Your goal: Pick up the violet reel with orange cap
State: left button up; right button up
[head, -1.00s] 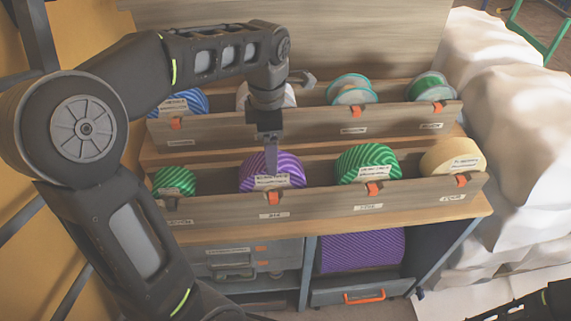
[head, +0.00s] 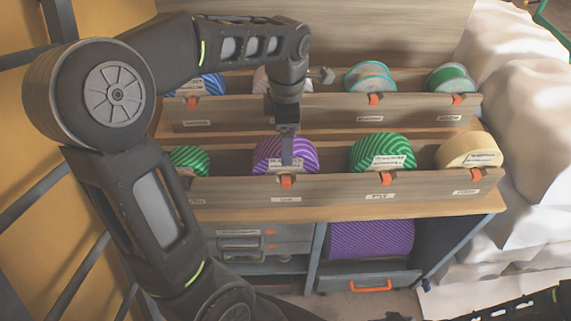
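A violet-and-white striped reel (head: 303,152) sits in the front wooden trough, with a pale label on its front. An orange piece (head: 286,181) shows just below it at the trough's front wall; I cannot tell whether it belongs to the reel. My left gripper (head: 287,160) points down in front of the reel, its fingers overlapping the reel's middle. I see the fingers edge-on, so their gap and any contact are unclear. A larger violet reel (head: 371,239) lies in the lower cabinet. My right gripper is out of view.
A green striped reel (head: 383,151) and a cream reel (head: 468,150) stand to the right in the same trough (head: 335,187). Another green reel (head: 190,159) is to the left. The back trough (head: 345,112) holds several more reels. White covered bulk (head: 525,110) borders the right.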

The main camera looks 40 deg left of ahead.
pick_arm(q)
notch_tip(320, 180, down, 5)
jog(key=shift+a+f+p, duration=0.1)
jog(key=shift+p, duration=0.35)
jog(key=shift+c, duration=0.4)
grip_shut()
dwell(0.7)
